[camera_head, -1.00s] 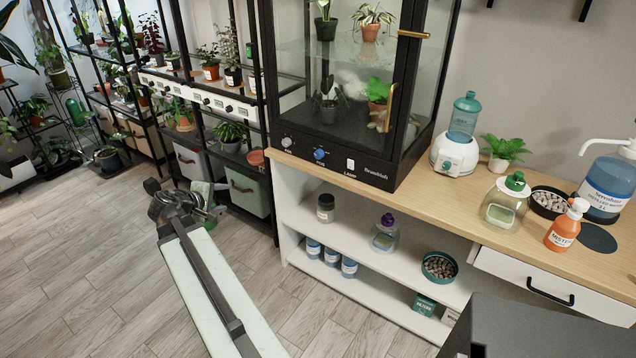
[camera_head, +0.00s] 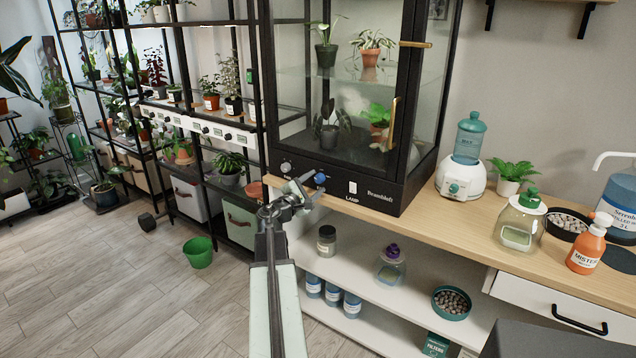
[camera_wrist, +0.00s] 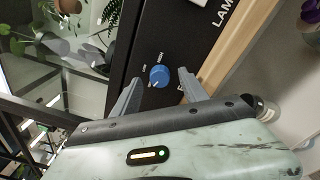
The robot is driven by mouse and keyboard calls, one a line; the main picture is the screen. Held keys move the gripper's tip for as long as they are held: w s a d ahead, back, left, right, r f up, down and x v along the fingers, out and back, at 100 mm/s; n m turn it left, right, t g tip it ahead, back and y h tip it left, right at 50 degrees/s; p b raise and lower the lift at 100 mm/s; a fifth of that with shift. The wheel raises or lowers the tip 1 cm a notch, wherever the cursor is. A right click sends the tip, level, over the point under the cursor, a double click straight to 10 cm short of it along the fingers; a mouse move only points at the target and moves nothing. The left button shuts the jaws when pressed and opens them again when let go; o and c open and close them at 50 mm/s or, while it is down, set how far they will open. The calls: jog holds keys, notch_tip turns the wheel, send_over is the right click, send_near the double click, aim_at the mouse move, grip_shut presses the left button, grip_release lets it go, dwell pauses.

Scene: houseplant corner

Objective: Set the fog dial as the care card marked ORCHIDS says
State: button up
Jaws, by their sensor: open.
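A blue dial (camera_head: 320,178) sits on the black front panel of the glass cabinet (camera_head: 375,195). In the wrist view the blue dial (camera_wrist: 159,76) has small white markings around it, one seemingly HIGH; its label is mostly hidden by a finger. A small pale mark shows on the dial, but I cannot tell its setting. My gripper (camera_head: 304,186) is at the panel, just left of the dial in the head view. In the wrist view my gripper (camera_wrist: 158,80) is open, one finger on either side of the dial, with visible gaps. No card marked ORCHIDS is readable.
A grey knob (camera_head: 286,167) is left of the blue dial, and a LAMP switch (camera_head: 352,187) is right of it. The wooden counter edge (camera_head: 420,232) runs just below the panel. A green bucket (camera_head: 198,252) stands on the floor at left.

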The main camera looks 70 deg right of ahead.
jog(key=shift+s+d, duration=0.2)
jog(key=shift+d, duration=0.75)
grip_shut()
jog(key=shift+s+d, duration=0.1)
jog(key=shift+d, duration=0.1)
jog(key=shift+a, duration=0.25)
jog(key=shift+f+m, duration=0.1)
jog(key=shift+m, duration=0.4)
jog(key=m+b, duration=0.1)
jog(key=m, duration=0.4)
jog(key=shift+f, duration=0.1)
jog(key=m+b, duration=0.1)
jog(key=m, duration=0.3)
jog(key=shift+m+g, duration=0.3)
jog(key=shift+w+m+h, duration=0.2)
jog(key=shift+m+h, duration=0.1)
jog(key=shift+m, duration=1.5)
